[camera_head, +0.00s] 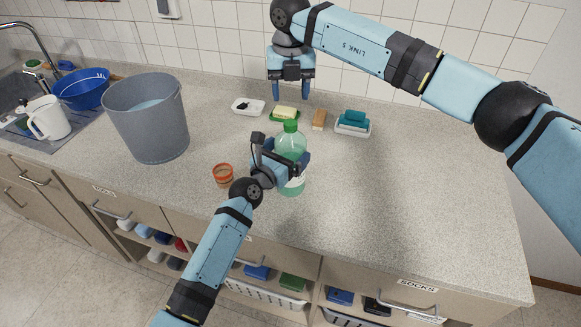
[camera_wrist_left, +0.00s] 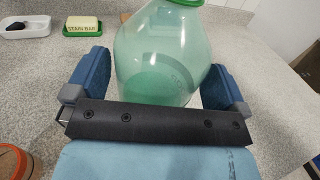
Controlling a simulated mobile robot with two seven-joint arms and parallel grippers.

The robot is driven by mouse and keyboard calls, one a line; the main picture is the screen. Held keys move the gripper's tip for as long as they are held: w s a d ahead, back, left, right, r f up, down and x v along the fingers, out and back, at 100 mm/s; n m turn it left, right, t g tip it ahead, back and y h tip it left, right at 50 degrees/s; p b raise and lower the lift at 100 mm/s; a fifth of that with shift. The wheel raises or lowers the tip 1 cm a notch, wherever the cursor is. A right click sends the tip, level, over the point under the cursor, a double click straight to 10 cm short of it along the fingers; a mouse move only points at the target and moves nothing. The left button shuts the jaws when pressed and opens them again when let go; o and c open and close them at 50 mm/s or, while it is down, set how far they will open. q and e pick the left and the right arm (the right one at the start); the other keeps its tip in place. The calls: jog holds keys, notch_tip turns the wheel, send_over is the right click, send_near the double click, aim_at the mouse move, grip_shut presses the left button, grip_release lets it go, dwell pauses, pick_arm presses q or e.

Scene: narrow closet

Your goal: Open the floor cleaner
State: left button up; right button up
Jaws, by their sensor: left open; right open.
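The floor cleaner is a clear green bottle (camera_head: 291,142) with a green cap (camera_head: 290,125), upright on the counter in the head view. My left gripper (camera_head: 285,158) is open around the bottle's body, one finger on each side. In the left wrist view the bottle (camera_wrist_left: 160,60) stands between the two blue fingers, with a visible gap at the right finger. The cap's lower edge (camera_wrist_left: 185,2) shows at the top of that view. My right gripper (camera_head: 291,90) is open and empty, pointing down behind and above the bottle.
A grey bucket (camera_head: 148,125) stands to the left. A small orange-brown jar (camera_head: 223,176) is left of my left gripper. A soap dish (camera_head: 285,115), a white dish (camera_head: 248,107), a brush (camera_head: 319,120) and a sponge tray (camera_head: 353,125) lie behind. The counter's right side is clear.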

pick_arm(q)
jog(key=shift+x, duration=0.85)
jog(key=shift+c, duration=0.5)
